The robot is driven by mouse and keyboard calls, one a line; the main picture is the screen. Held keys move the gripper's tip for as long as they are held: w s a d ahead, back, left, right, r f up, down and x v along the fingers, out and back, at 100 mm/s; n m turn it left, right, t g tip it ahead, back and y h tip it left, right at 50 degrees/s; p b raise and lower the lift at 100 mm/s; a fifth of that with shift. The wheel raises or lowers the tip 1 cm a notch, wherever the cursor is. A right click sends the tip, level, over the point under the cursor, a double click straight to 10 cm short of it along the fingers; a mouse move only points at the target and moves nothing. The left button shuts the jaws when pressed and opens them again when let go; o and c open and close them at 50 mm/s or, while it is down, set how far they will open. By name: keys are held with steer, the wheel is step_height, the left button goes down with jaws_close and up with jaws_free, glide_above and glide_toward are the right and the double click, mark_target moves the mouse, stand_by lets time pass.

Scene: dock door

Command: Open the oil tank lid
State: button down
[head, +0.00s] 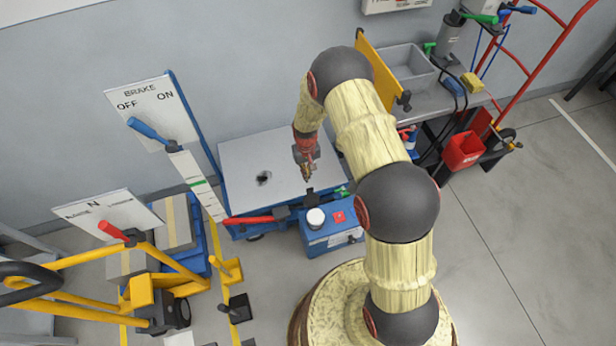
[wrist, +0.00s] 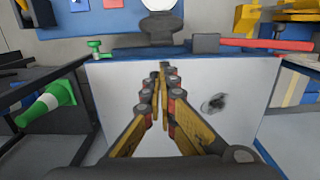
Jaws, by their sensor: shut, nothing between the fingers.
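A blue tank (head: 330,236) with a red label stands on the floor in front of the table. A white round cap (head: 315,217), which looks like its lid, sits on its top; I cannot tell whether it is loose. At the top edge of the wrist view, a white round part (wrist: 158,5) sits behind a dark grey round part (wrist: 160,25). My gripper (head: 306,175) is over the table's front part, beyond the tank and apart from the cap. In the wrist view its fingers (wrist: 160,72) meet at the tips, shut and empty.
The white tabletop (head: 235,155) has a dark spot (head: 264,178). A red lever (head: 250,219) lies along its front edge, left of the tank. A BRAKE board (head: 145,105) and yellow frame (head: 65,285) stand left.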

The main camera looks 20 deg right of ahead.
step_height(320, 180, up, 10)
steer(key=s+p, duration=0.2)
steer(key=shift+p, duration=0.4)
steer(key=s+g, duration=0.1)
steer(key=s, duration=0.4)
steer(key=s+r+t, duration=0.2)
steer(key=s+r, duration=0.5)
steer(key=r, duration=0.7)
steer(key=s+r+t, duration=0.2)
steer(key=s+r, duration=0.5)
steer(key=r, duration=0.7)
steer(key=s+a+r+t, duration=0.1)
steer(key=s+r+t, duration=0.2)
steer(key=s+r, duration=0.4)
step_height(320, 180, up, 7)
steer(key=shift+s+r, duration=0.1)
steer(key=shift+s, duration=0.3)
steer(key=c, duration=2.6)
jaws_free()
steer(key=shift+r, duration=0.2)
steer(key=o, duration=0.4)
steer(key=shift+r, duration=0.1)
